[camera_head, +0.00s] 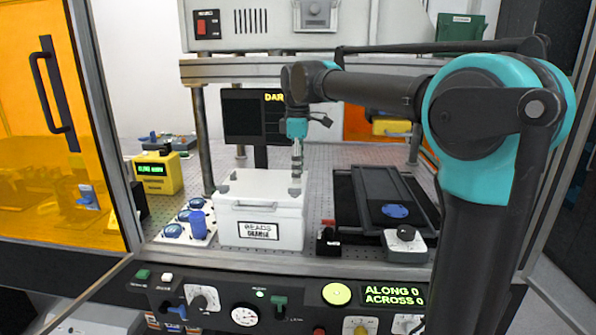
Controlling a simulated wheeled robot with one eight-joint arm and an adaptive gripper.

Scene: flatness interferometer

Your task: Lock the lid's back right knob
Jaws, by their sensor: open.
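A white box labelled "READS CHARGE" (230,228) stands on the perforated bench, with its white lid (262,187) on top. Grey corner pieces show on the lid, one at the front left (223,189) and one at the front right (292,196). My gripper (296,180) points straight down at the lid's right edge, over the back right corner. It is open, but its fingers look slim and close together at this size. The back right knob is hidden behind or between the fingers. I cannot tell whether the fingers touch it, or how the knob is turned.
A white plate with blue discs and a blue cylinder (196,223) stands close left of the box. A black frame with a blue disc (395,211) lies to the right. A dark display (240,118) stands behind, and a control panel (285,305) runs along the front.

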